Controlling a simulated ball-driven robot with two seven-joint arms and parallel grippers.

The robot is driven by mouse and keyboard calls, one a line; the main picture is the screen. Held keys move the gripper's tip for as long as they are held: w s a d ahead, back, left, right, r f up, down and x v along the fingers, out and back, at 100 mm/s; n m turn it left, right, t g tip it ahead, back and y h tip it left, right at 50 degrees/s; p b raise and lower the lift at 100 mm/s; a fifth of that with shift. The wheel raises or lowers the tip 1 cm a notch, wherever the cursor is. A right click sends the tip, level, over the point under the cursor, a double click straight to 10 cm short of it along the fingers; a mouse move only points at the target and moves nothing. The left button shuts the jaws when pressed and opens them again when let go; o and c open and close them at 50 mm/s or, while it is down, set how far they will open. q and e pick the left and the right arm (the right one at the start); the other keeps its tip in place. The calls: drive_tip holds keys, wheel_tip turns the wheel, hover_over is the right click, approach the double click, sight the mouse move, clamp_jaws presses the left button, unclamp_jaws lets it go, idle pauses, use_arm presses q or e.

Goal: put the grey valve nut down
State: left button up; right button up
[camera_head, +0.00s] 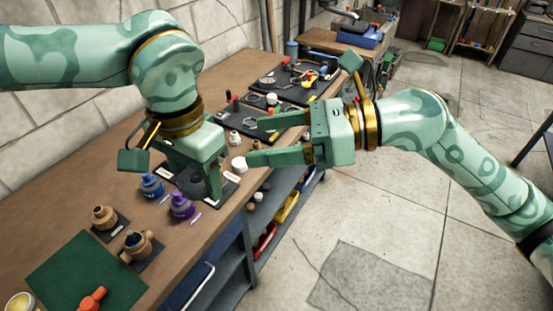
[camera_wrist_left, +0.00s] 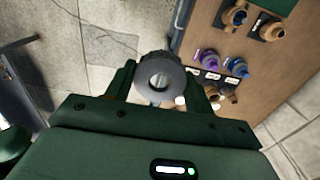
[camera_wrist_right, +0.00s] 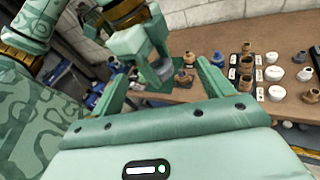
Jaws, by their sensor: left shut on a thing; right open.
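The grey valve nut (camera_wrist_left: 150,89) is a thick ring with a round hole, held between the fingers of my left gripper (camera_wrist_left: 162,84) in the left wrist view. In the head view my left gripper (camera_head: 190,172) points down over the bench, near a dark labelled board (camera_head: 228,186); the nut is mostly hidden there. The nut also shows as a grey ring (camera_wrist_right: 161,69) in the right wrist view. I cannot tell its exact height above the bench. My right gripper (camera_head: 256,140) is open and empty, its fingers pointing left toward the bench.
The wooden bench (camera_head: 62,215) carries a blue fitting (camera_head: 152,186), a purple fitting (camera_head: 181,206), brown fittings (camera_head: 138,244) and a green mat (camera_head: 75,275) with an orange part. Black tool boards (camera_head: 285,86) lie further back. Shelves with coloured bins stand under the bench edge.

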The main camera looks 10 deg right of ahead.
drive_tip(key=a+f, duration=0.2)
drive_tip(key=a, duration=0.1)
drive_tip(key=a+f+n+h, duration=0.1)
drive_tip(key=a+f, duration=0.1)
drive_tip(key=a, duration=0.2)
drive_tip(key=a+f+n+h, duration=0.1)
drive_tip(key=a+f, duration=0.2)
drive_tip(key=shift+a+f+g, duration=0.1)
drive_tip(key=shift+a+g, duration=0.2)
drive_tip(key=shift+a, duration=0.1)
drive_tip(key=shift+s, duration=0.1)
drive_tip(key=c, duration=1)
use_arm(q)
drive_tip(key=o, duration=1.1)
use_arm(e)
drive_tip(key=shift+c, duration=0.2)
